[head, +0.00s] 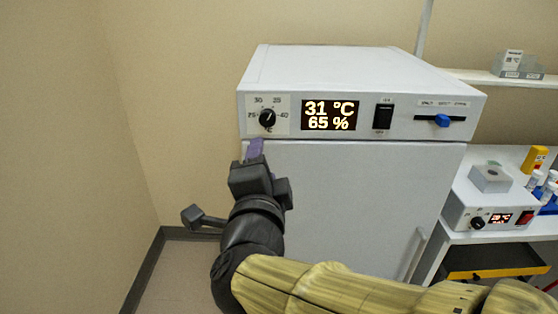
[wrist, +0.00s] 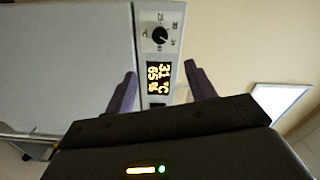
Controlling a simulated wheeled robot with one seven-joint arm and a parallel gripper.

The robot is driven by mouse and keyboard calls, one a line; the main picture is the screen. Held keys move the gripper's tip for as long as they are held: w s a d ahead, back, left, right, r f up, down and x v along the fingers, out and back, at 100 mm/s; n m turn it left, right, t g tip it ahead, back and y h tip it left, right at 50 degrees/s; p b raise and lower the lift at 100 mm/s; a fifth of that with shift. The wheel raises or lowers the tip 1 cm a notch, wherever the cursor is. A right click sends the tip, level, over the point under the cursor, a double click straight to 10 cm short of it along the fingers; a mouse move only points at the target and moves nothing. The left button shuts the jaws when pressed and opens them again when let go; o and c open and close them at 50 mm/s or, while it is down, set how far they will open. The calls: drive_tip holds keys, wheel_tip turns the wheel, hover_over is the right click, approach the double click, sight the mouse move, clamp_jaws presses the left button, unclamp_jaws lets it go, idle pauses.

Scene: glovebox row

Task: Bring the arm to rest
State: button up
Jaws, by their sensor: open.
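My gripper (head: 255,150) is raised in front of the upper left of a white cabinet (head: 340,190), just below its dial. In the wrist view my gripper (wrist: 160,85) shows two purple fingers apart with nothing between them. The cabinet's control panel, with a black dial (head: 267,118) and a lit display (head: 330,115) reading 31 °C and 65 %, lies beyond the fingers. The dial also shows in the wrist view (wrist: 160,35). I cannot tell whether the fingertips touch the cabinet. My arm reaches in from the lower right of the head view.
The panel also has a black rocker switch (head: 383,117) and a blue slider (head: 442,121). The door handle (head: 416,252) is at lower right. A bench on the right holds a small device (head: 490,212), and a shelf (head: 510,79) is above it. Floor at left is clear.

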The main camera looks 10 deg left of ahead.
drive_tip(key=shift+s, duration=0.1)
drive_tip(key=w+d+f+n+g+p, duration=0.4)
drive_tip(key=w+d+f+n+g, duration=0.3)
drive_tip(key=d+f, duration=0.4)
drive_tip(key=s+d+f+n+g+h+p, duration=0.1)
drive_tip(key=s+d+f+g, duration=0.3)
drive_tip(key=d, duration=0.5)
drive_tip(key=s+d+f+n+g+h+p, duration=0.2)
drive_tip(key=s+d+f+n+g+h, duration=0.1)
drive_tip(key=d+f, duration=0.4)
drive_tip(key=s+d+n, duration=0.1)
drive_tip(key=s+d, duration=0.1)
drive_tip(key=shift+s+d+f+g, duration=0.2)
drive_tip(key=shift+s+f+g, duration=0.05)
drive_tip(key=shift+s+g, duration=0.15)
drive_tip(key=c, duration=0.4)
drive_tip(key=shift+w, duration=0.1)
